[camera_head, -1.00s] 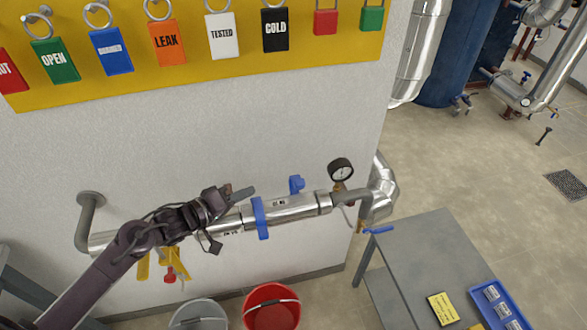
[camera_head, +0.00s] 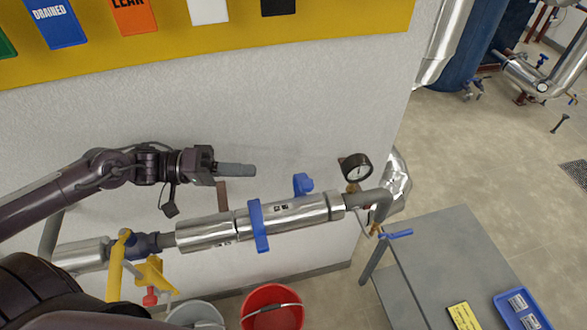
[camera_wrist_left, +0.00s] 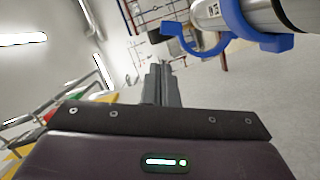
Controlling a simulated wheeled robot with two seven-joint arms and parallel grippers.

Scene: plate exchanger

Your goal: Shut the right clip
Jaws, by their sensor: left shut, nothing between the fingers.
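The right clip (camera_head: 303,184) is blue and stands up from the upper side of the silver insulated pipe (camera_head: 300,211), with its loop swung out from the pipe. The left clip (camera_head: 258,226) is a blue band lying across the pipe. My left gripper (camera_head: 240,170) is shut and empty, above the pipe and left of the right clip, apart from both clips. In the left wrist view its closed fingers (camera_wrist_left: 160,84) point ahead. A blue open hook (camera_wrist_left: 178,45) shows there beyond a nearer blue band (camera_wrist_left: 262,38). My right gripper is not in view.
A pressure gauge (camera_head: 357,167) stands at the pipe's right end, above a blue-handled valve (camera_head: 397,234). A grey table (camera_head: 440,250) is at the right. A red bucket (camera_head: 272,310) stands below the pipe.

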